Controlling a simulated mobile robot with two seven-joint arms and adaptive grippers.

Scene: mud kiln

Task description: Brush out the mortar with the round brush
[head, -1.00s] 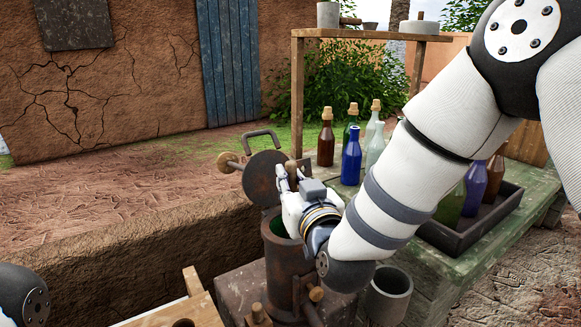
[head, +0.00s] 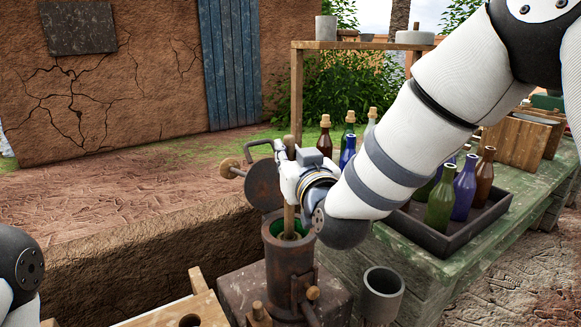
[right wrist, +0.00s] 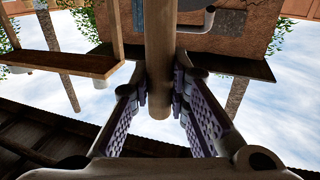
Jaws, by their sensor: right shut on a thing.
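My right gripper (head: 287,160) is shut on a slim wooden rod, which looks like the handle of the round brush (head: 289,214). The handle stands nearly upright, its lower end inside a rusty open-topped cylinder (head: 289,268) with a green inner wall; this cylinder may be the mortar. The brush head is hidden inside. In the right wrist view the handle (right wrist: 159,55) runs between the finger pads. The gripper is above the cylinder's mouth. Of my left arm, only a part shows at the lower left edge; its gripper is out of view.
A round rusty lid (head: 264,187) stands tilted up behind the cylinder. A grey cup (head: 382,296) stands to the right. Bottles fill a dark tray (head: 438,236) on the green bench, with more bottles behind. A wooden shelf (head: 375,45) rises at the back.

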